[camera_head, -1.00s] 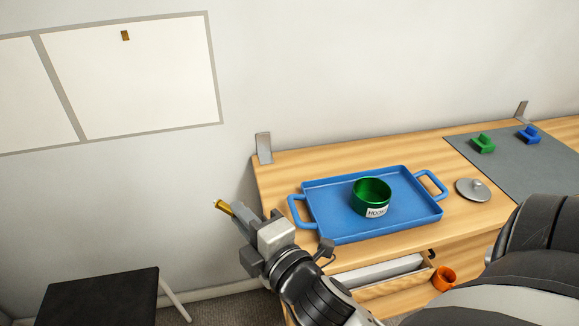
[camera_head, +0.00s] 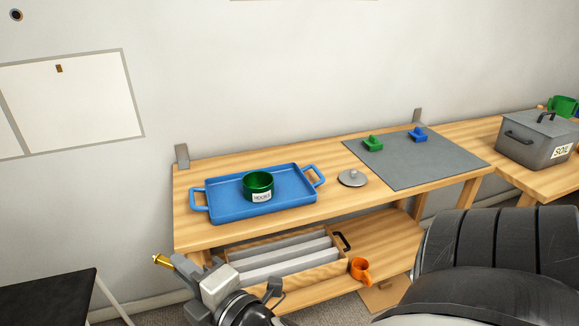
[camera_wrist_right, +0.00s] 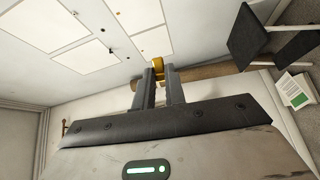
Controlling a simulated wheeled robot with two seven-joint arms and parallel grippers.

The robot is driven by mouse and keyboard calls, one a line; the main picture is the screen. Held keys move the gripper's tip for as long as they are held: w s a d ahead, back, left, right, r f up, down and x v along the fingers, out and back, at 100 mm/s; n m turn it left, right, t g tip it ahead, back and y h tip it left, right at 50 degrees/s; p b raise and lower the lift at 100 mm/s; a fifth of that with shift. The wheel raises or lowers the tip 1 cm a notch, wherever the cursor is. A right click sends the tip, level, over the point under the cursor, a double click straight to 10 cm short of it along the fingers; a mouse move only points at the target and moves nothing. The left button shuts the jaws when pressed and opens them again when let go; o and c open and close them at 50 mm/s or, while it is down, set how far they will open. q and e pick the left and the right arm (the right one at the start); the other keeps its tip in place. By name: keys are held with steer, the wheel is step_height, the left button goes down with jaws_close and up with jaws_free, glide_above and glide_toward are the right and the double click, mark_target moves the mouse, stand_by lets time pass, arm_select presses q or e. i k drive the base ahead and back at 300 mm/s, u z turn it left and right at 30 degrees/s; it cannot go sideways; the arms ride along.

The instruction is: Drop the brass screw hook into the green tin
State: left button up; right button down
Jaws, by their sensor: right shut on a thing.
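The green tin (camera_head: 258,187), labelled HOOKS, stands open and upright on the blue tray (camera_head: 222,213) on the wooden bench. My right gripper (camera_head: 172,263) is at the lower left of the head view, in front of the bench's left end and well apart from the tin. It is shut on a small brass piece, the brass screw hook (camera_head: 161,260). The hook's end sticks out past the fingertips, and it also shows between the fingers in the right wrist view (camera_wrist_right: 160,66). The rest of the hook is hidden by the fingers. My left gripper is not in view.
A grey lid (camera_head: 352,178) lies right of the tray. An orange mug (camera_head: 360,270) and a wooden crate (camera_head: 345,262) are below. A SOIL box (camera_head: 538,140) stands right; a black stool (camera_head: 45,300) stands left.

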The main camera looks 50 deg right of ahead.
mark_target(266, 191)
steer(key=z, duration=1.15)
steer(key=i, duration=1)
